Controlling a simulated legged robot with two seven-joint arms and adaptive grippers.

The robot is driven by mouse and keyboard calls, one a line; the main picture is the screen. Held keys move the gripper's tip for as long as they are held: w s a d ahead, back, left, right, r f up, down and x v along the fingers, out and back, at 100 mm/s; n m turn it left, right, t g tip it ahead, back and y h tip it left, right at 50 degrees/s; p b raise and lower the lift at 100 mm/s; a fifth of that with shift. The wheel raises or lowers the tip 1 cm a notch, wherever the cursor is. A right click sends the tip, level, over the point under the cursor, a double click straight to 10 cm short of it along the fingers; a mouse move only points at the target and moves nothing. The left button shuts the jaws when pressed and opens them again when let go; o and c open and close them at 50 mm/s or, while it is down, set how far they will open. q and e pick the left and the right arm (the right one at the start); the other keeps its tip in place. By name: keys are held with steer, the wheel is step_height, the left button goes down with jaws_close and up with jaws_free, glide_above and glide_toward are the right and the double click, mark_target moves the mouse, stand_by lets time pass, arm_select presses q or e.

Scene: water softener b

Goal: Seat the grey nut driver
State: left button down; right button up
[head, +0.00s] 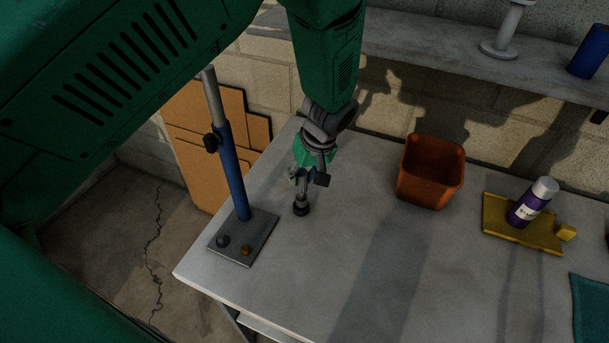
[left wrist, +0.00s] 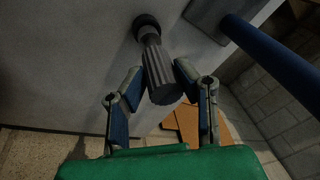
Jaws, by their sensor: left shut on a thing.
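My left gripper (head: 308,178) is shut on the grey nut driver (head: 301,198), above the left part of the table. In the left wrist view the two fingers (left wrist: 160,80) close on either side of the driver's ribbed grey handle (left wrist: 161,77). The driver points down to a dark round piece (head: 301,209), which also shows in the left wrist view (left wrist: 146,22). I cannot tell whether this piece is the driver's end or a separate holder, nor whether it touches the table. My right gripper is not in view.
A blue post (head: 231,172) stands on a grey base plate (head: 250,248) left of the gripper. To the right are an orange-brown bin (head: 431,171) and a yellow tray (head: 515,232) with a purple bottle (head: 532,202). The table (head: 330,270) is clear in front.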

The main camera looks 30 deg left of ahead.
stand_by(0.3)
arm_select(q)
steer(key=shift+f, duration=0.15)
stand_by(0.3)
steer(key=shift+f+b, duration=0.7)
steer(key=shift+f, duration=0.45)
steer(key=c, duration=1.1)
jaws_free()
steer(key=shift+c, duration=0.2)
steer(key=shift+r, duration=0.1)
